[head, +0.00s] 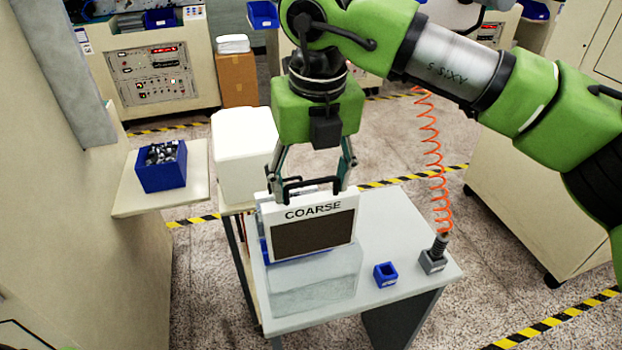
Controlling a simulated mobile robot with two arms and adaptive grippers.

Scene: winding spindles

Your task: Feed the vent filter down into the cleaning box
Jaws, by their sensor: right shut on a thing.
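The vent filter (312,236) is a white-framed panel with a dark mesh and the word COARSE along its top. It stands about upright, facing me. My right gripper (313,186) points down and is shut on the filter's dark top handle. The cleaning box (312,288) is a clear, greyish box on the small table. The filter's lower edge overlaps the upper part of the box in the head view; I cannot tell how far it is inside. A blue edge shows behind the filter's left side. My left gripper is not in view.
The pale table (408,235) also bears a small blue holder (385,274) and a grey block (433,260) with an orange coiled hose (432,150). A white container (244,155) stands behind at left. A blue bin of parts (161,168) sits on a side shelf.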

